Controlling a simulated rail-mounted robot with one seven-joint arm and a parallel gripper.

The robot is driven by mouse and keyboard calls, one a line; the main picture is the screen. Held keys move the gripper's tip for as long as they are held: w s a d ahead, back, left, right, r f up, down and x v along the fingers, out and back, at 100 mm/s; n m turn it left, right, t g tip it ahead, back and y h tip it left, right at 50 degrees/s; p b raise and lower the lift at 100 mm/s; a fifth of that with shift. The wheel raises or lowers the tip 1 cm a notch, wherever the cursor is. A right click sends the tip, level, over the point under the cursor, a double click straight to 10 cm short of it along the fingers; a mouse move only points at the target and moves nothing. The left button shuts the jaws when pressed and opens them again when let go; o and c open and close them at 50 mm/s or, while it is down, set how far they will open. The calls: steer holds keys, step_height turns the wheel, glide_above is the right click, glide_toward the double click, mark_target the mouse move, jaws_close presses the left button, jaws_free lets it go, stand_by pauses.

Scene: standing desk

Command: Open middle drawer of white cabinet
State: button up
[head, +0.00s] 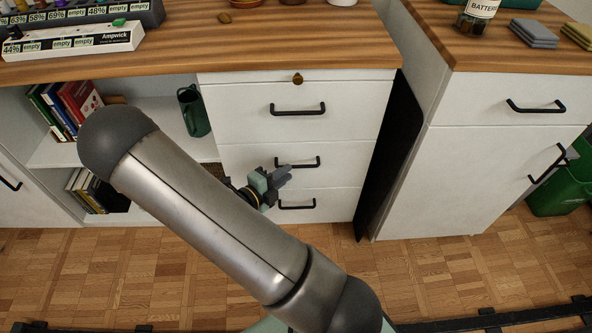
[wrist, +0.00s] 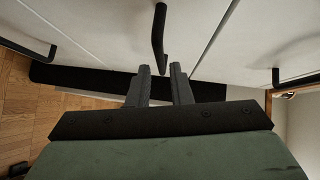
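The white cabinet (head: 350,122) has three stacked drawers with black bar handles under the wooden worktop. The middle drawer (head: 340,172) is closed, and its black handle (head: 312,161) is partly hidden by my gripper. My gripper (head: 286,173) is just in front of that handle. In the wrist view my gripper (wrist: 160,70) is open and empty, with a gap between its two dark fingers. A black handle (wrist: 158,30) stands just beyond the fingertips, roughly in line with the gap; I cannot tell if they touch.
The upper drawer handle (head: 298,110) and lower drawer handle (head: 297,205) are close above and below. Another cabinet (head: 470,170) stands at right.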

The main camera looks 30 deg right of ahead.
mark_target(296, 166)
steer(key=b+x, duration=0.1)
steer(key=x, duration=0.4)
steer(key=shift+d, duration=0.2)
jaws_close()
steer(key=shift+a, duration=0.1)
